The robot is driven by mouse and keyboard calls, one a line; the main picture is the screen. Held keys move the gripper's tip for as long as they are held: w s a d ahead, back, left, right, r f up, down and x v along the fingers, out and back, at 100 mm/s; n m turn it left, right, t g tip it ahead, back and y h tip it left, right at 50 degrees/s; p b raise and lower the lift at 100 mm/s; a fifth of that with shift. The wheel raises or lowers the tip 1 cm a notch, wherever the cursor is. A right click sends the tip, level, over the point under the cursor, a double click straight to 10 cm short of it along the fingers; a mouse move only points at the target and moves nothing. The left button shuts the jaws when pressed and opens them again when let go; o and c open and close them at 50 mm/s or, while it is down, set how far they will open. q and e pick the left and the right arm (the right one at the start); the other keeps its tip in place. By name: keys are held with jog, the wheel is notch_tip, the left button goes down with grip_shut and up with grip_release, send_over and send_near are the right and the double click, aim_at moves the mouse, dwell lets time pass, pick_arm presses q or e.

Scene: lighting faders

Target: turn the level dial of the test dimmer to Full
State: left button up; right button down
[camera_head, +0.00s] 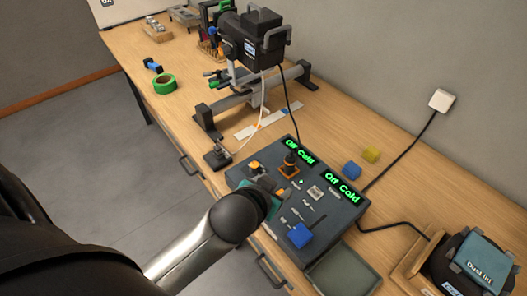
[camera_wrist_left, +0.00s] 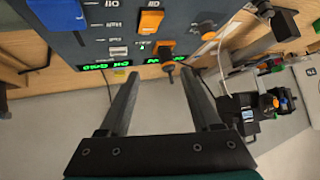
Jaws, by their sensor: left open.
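The test dimmer (camera_head: 335,225) is a dark panel box on the bench. Its two green displays (camera_head: 299,151) both read Off Cold. An orange dial with a black upright top (camera_head: 291,164) stands by the left display, and another orange control (camera_head: 255,167) is at the left corner. My left gripper (camera_head: 262,184) is over the panel's left edge, partly hidden by its own wrist. In the left wrist view, my open fingers (camera_wrist_left: 160,76) point at the panel, with the black-topped orange dial (camera_wrist_left: 165,47) just beyond the gap. Contact does not show. My right gripper is out of view.
A blue block (camera_head: 300,235) sits on the panel's front. Loose blue (camera_head: 352,170) and yellow (camera_head: 371,155) blocks lie behind it. A stage lamp on a stand (camera_head: 250,40) is at the back left. Cables run from the panel. A green tape roll (camera_head: 164,84) lies far left.

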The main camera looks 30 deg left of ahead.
pick_arm(q)
jog(key=w+d+r+m+t+h, duration=0.3)
jog(key=w+d+r+h, duration=0.1)
jog(key=w+r, duration=0.25)
jog(key=w+d+r+m+t+h, duration=0.35)
jog(key=w+r, duration=0.25)
jog(key=r, duration=0.2)
jog(key=m+g+y, duration=0.3)
jog(key=m+g, duration=0.3)
jog(key=g, duration=0.9)
send_near(254, 165)
jog(key=x, duration=0.8)
jog(key=shift+f, duration=0.35)
jog(key=shift+t, duration=0.25)
jog(key=shift+c, duration=0.3)
